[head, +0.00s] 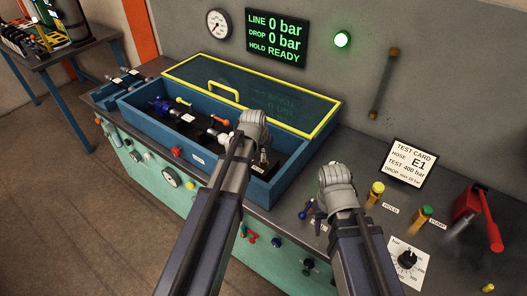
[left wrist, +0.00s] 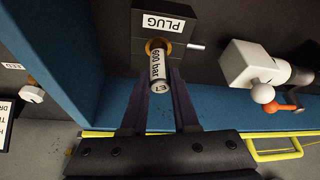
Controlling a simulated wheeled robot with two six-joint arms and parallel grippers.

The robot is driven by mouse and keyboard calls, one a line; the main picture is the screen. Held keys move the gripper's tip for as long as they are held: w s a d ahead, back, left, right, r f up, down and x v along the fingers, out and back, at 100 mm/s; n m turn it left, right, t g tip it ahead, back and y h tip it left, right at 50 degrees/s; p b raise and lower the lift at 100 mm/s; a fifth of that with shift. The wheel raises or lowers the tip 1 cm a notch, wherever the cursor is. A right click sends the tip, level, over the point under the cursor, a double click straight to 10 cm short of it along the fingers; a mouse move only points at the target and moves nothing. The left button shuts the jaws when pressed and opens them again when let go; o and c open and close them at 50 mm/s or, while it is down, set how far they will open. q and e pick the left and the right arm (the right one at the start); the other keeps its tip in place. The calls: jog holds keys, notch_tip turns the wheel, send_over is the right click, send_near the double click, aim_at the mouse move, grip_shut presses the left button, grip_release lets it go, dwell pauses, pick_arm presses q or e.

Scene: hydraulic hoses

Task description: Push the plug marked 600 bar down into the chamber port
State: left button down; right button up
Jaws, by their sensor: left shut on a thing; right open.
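In the head view my left gripper (head: 259,150) is over the right end of the blue chamber (head: 283,188), and my arm hides much of that spot. My right gripper (head: 318,208) is open, right of the chamber; its fingertips are mostly hidden.
The yellow-framed chamber lid (head: 255,95) stands open behind. A silver fitting with an orange lever (left wrist: 250,66) is beside the port block. A test card (head: 409,164), yellow and green knobs, and a red lever (head: 480,210) are at the right. The display (head: 276,38) reads 0 bar and READY.

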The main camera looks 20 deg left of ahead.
aim_at(263, 156)
pick_arm(q)
jog(key=shift+f+b, duration=1.85)
pick_arm(e)
jog(key=shift+f, duration=1.8)
pick_arm(q)
jog(key=c, duration=0.6)
grip_release()
jog(key=shift+r, duration=0.1)
pick_arm(e)
jog(key=shift+r, duration=0.1)
pick_arm(q)
jog(key=p+v, duration=0.7)
jog(key=shift+s+r, duration=0.2)
jog(key=shift+r, duration=0.2)
pick_arm(e)
notch_tip(263, 156, up, 7)
jog(key=shift+r, duration=0.1)
